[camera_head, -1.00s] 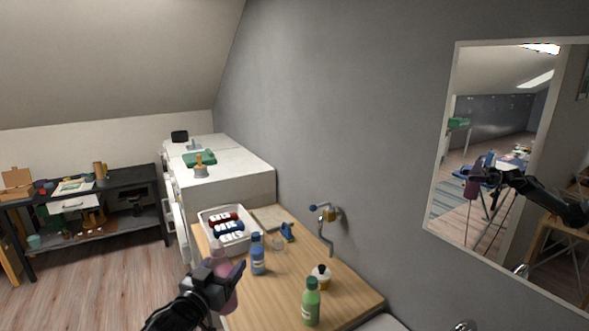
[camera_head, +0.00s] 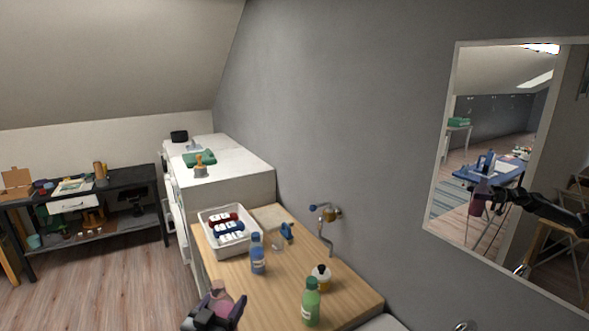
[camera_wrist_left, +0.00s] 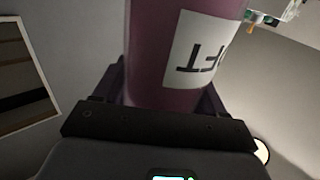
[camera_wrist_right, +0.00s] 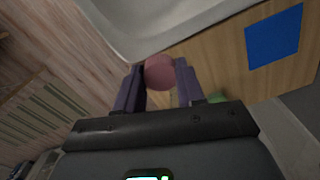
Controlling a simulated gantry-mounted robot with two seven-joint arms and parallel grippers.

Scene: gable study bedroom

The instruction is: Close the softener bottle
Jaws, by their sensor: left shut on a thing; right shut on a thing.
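In the left wrist view the bottle (camera_wrist_left: 160,60) fills the space between the fingers, with a white label ending in "FT". In the right wrist view my right gripper (camera_wrist_right: 160,85) is shut on a round pink cap (camera_wrist_right: 160,70). The bottle's mouth cannot be made out.
The wooden table (camera_head: 278,300) bears a blue bottle (camera_head: 258,256), a green bottle (camera_head: 311,304), a small white-and-yellow bottle (camera_head: 321,280) and a white basket (camera_head: 229,245) of bottles. Open floor lies left.

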